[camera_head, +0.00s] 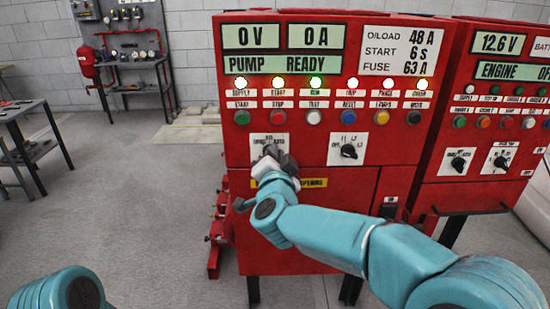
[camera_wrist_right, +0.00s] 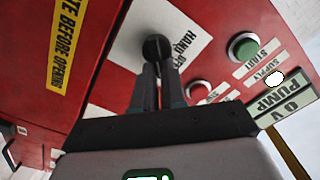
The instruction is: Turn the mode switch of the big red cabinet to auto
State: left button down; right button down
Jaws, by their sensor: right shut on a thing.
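The big red cabinet (camera_head: 238,165) stands in front of me with lit displays. The mode switch's white plate (camera_head: 257,139) is on its left side, below the buttons. My right gripper (camera_head: 273,154) reaches up to this plate and covers the knob in the head view. In the right wrist view, the gripper's dark fingers (camera_wrist_right: 158,82) are shut on the black switch knob (camera_wrist_right: 157,46). Part of the plate lettering, "HAND" and "OFF", shows beside it. The knob's pointing direction is hidden. My left gripper is out of view; only part of that arm shows at lower left.
A second black rotary switch (camera_head: 349,151) sits to the right on the same cabinet. Coloured push buttons (camera_head: 312,117) run above. Another red cabinet (camera_head: 455,190) stands close on the right. A dark table (camera_head: 40,152) is at far left. The floor on the left is clear.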

jog(key=c, duration=1.2)
grip_release()
jog(key=s+b, duration=0.2)
jog(key=s, duration=1.4)
jog(key=shift+s, duration=0.2)
